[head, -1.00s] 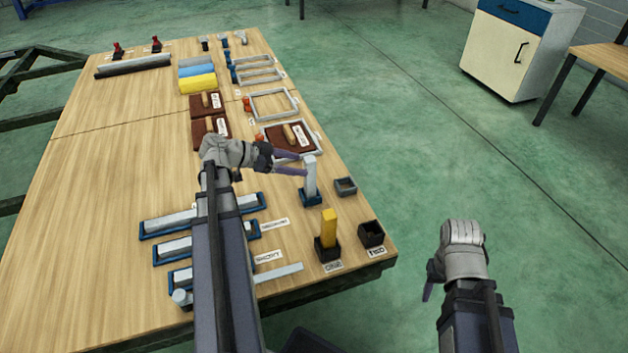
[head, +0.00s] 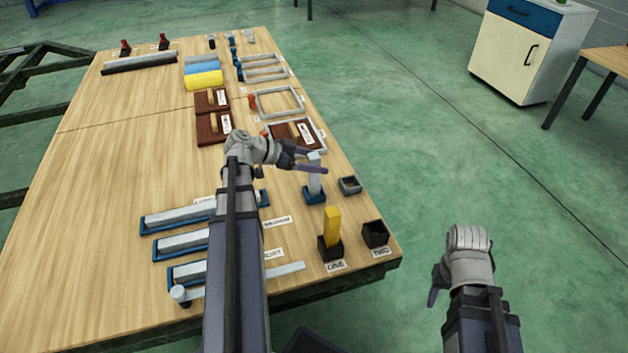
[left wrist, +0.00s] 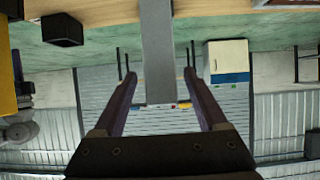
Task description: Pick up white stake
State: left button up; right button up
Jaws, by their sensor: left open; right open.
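The white stake (head: 315,183) stands upright in a blue holder (head: 314,197) near the right edge of the table. My left gripper (head: 316,167) is open at the upper part of the stake, its purple fingers on either side. In the left wrist view, the stake (left wrist: 157,50) reaches between the two open fingers (left wrist: 158,82), with gaps visible on both sides. My right gripper (head: 434,285) is off the table's right side, with nothing visible in it; its fingers are partly hidden by the hand.
A yellow stake (head: 332,226) stands in a black holder close in front. An empty black holder (head: 376,233) and a small grey holder (head: 350,185) are to the right. White bars in blue trays (head: 180,219) lie left, partly behind my left arm. Framed brown boards lie behind.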

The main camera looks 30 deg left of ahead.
pick_arm(q)
jog(key=b+x, duration=0.1)
jog(key=x, duration=0.2)
grip_shut()
dwell(0.5)
